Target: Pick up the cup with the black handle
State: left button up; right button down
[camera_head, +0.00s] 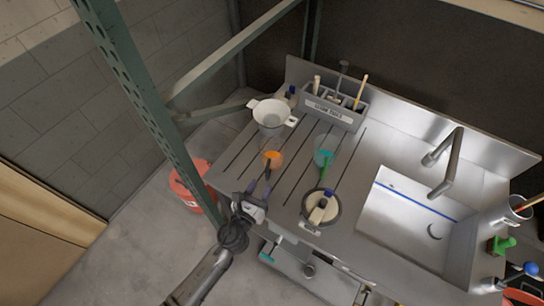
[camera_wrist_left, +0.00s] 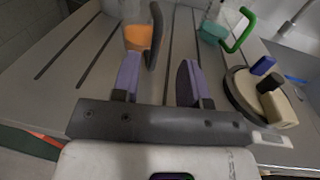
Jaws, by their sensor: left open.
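The cup with the black handle (camera_head: 273,156) is clear with orange contents and stands on the grooved steel counter. In the left wrist view, the cup (camera_wrist_left: 138,38) is at the top, left of centre, and its black handle (camera_wrist_left: 155,38) points toward my left gripper. My left gripper (camera_head: 260,188) is at the counter's front edge, open and empty. In the left wrist view, my left gripper's purple-grey fingers (camera_wrist_left: 157,80) are spread, with the handle ahead of the gap and apart from both fingers. My right gripper is not in view.
A cup with teal contents and a green handle (camera_head: 322,157) stands to the right. A round dish (camera_head: 308,212) holding bottles is near the front edge. A white container (camera_head: 270,116) and a grey caddy (camera_head: 332,112) stand behind. The sink (camera_head: 400,215) is right; a green post (camera_head: 150,95) is left.

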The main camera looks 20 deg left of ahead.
aim_at(266, 175)
pick_arm(q)
jog(key=shift+w, duration=2.9)
grip_shut()
